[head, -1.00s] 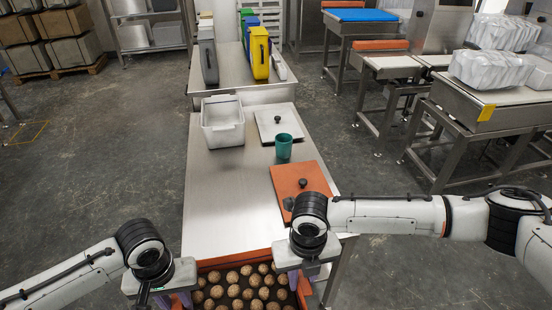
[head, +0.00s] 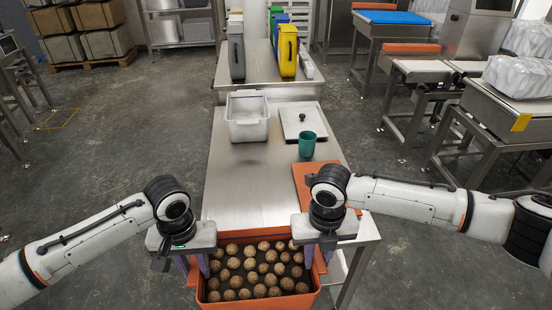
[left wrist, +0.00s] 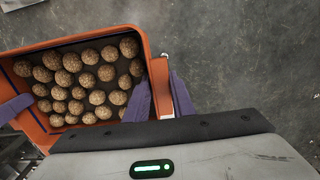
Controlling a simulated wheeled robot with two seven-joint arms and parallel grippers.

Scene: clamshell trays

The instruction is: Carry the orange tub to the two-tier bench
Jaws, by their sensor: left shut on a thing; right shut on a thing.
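The orange tub (head: 262,303) is full of round brown balls and is held level at the near end of a steel bench (head: 235,185). My left gripper (head: 192,268) is shut on its left side; in the left wrist view its purple fingers (left wrist: 161,97) close around a handle tab on the tub's rim (left wrist: 75,39). My right gripper (head: 313,257) is shut on the tub's opposite side, partly hidden by its own wrist. The bench has a bare near top, and a lower shelf shows under its right edge. The tub overlaps the bench's near edge in view; contact cannot be told.
A white tub (head: 248,130), a white lid (head: 290,125), a green cup (head: 307,145) and an orange lid (head: 302,175) stand on the bench. Behind is a table with grey (head: 236,55) and yellow (head: 288,52) bins.

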